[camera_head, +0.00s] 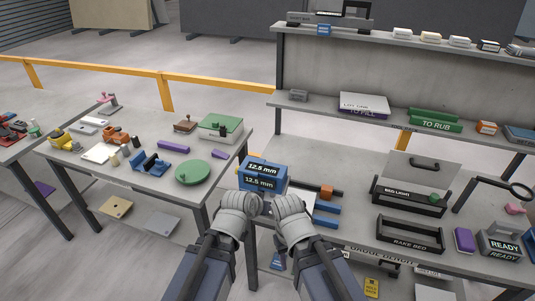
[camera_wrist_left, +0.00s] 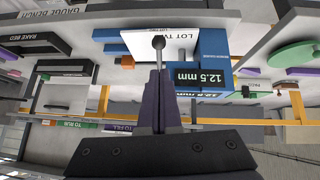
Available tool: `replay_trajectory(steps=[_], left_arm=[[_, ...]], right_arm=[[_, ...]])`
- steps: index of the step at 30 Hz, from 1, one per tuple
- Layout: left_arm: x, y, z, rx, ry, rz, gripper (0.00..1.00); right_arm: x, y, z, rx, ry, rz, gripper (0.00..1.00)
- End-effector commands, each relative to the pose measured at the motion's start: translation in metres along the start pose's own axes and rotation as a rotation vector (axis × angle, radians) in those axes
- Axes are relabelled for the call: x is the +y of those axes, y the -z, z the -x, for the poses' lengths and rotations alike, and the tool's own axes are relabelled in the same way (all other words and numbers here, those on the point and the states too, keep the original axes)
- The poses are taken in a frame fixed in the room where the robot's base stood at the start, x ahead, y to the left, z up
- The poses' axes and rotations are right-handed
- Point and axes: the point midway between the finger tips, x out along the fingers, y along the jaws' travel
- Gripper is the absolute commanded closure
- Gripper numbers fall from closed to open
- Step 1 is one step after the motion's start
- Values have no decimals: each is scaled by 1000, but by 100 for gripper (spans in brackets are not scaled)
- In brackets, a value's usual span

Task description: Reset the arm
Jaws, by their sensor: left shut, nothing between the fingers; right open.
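My two arms come in from the bottom centre of the head view and end side by side at the front edge of the right bench. My left gripper (camera_head: 245,203) is mostly hidden by its own wrist there. In the left wrist view its dark fingers (camera_wrist_left: 158,78) are shut with nothing between them. A thin grey round-ended rod (camera_wrist_left: 158,42) shows just past the fingertips. My right gripper (camera_head: 285,200) is open; its fingers are small and partly hidden. A blue block marked 12.5 mm (camera_head: 250,168) stands just beyond the grippers, and also shows in the left wrist view (camera_wrist_left: 205,50).
The left table (camera_head: 130,175) holds a green disc (camera_head: 192,172), blue cradle and several small items. The right bench holds a black Rake Bed tray (camera_head: 410,232), blue bars (camera_head: 327,210), an orange block (camera_head: 326,190) and a purple block (camera_head: 463,240). Shelves (camera_head: 345,118) rise behind.

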Motion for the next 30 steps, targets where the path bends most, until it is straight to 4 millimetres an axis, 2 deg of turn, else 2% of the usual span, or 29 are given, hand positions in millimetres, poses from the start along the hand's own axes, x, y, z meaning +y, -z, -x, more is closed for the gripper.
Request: replay_trajectory(steps=[2, 5, 8, 12, 16, 21, 30], left_arm=[[0, -2, 0, -5, 0, -1, 100], [2, -21, -6, -72, 6, -15, 100], [5, -63, -11, -230, 29, -45, 100], [3, -124, -4, -475, 86, -80, 100], [-2, -160, 9, -645, 144, -96, 100], [-6, -180, 22, -749, 185, -101, 100], [-6, -180, 25, -758, 188, -101, 100]], right_arm=[[0, 0, -1, 0, 0, 0, 50], [-1, 0, -8, 0, 0, 0, 50], [-2, 1, -20, 0, 0, 0, 50], [-3, 2, -35, 0, 0, 0, 50], [-4, 2, -44, 0, 0, 0, 50], [-4, 3, -47, 0, 0, 0, 50], [-4, 3, -46, 0, 0, 0, 50]])
